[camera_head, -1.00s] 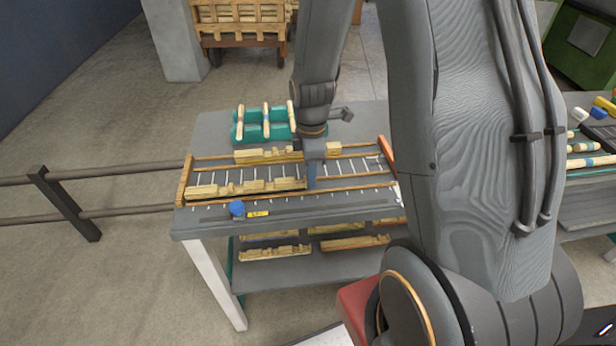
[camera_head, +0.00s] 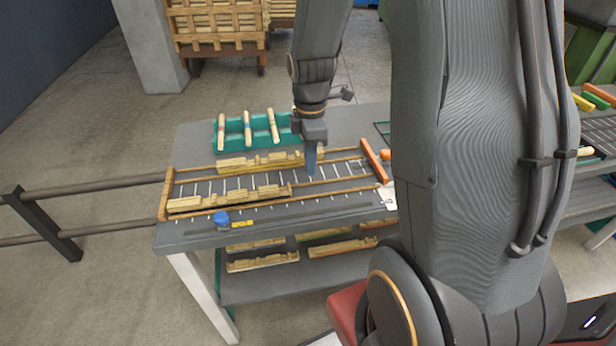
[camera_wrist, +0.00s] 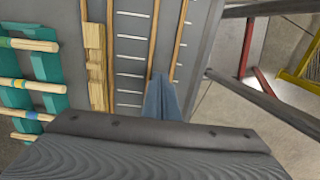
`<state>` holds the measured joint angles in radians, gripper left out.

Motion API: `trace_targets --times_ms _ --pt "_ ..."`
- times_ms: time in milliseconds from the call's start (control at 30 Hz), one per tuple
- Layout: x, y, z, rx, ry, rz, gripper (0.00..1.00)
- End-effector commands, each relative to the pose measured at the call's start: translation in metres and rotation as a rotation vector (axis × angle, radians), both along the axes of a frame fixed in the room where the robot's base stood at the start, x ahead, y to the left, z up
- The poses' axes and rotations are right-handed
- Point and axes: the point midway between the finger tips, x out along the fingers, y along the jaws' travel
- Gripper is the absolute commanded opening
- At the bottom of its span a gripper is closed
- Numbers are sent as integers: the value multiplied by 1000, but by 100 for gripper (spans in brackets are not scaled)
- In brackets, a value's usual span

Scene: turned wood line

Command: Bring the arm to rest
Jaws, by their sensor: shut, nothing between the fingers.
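My gripper (camera_head: 311,160) hangs from my arm over the grey workbench, with its blue fingers together and nothing between them. In the head view the fingers are above the right part of the ruled slotted board (camera_head: 330,175). The fingers also show at the centre of the wrist view (camera_wrist: 163,95), over the board's ruled strip. I cannot tell how far the fingertips are above the board. My arm crosses the right of the head view and hides part of the bench's right side.
A teal tray (camera_head: 233,140) holding turned sticks stands behind the board. Notched wooden pieces (camera_head: 228,197) lie on the board. A blue knob (camera_head: 221,219) is near the front edge. A rail (camera_head: 95,187) runs left of the bench. Another bench stands at right.

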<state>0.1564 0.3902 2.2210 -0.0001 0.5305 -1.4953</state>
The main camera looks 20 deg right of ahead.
Motion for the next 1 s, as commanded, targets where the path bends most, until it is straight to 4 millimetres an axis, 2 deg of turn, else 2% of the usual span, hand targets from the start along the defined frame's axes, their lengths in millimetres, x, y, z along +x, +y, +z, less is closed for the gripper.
trace_targets --times_ms 100,300,633,767,1000 --pt "1 0 17 -1 -4 0 0" --pt "1 0 35 0 -2 0 0" --pt "-4 4 40 0 -4 -49 0" --pt "-17 15 43 0 -21 -223 0" --pt "-53 44 47 21 -66 -715 0"
